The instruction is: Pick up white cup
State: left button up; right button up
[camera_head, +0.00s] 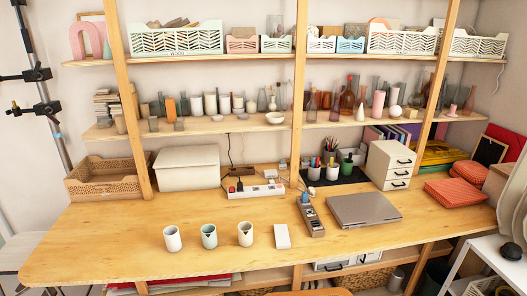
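Three cups stand upright in a row near the front edge of the wooden table (110,235). The left cup (172,239) is white with a small dark mark on its front. The middle cup (209,237) is pale green with a dark mark. The right cup (246,235) is white or cream, also with a dark mark. The cups are apart from each other and nothing covers them. Neither of my grippers shows in the head view.
A white box (282,237), a grey device (311,217) and a closed laptop (363,209) lie right of the cups. A power strip (254,190) is behind them. Shelves with glassware and baskets (176,41) rise at the back. The table's left part is clear.

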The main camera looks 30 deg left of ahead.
aim_at(171, 234)
jog(key=u, duration=1.7)
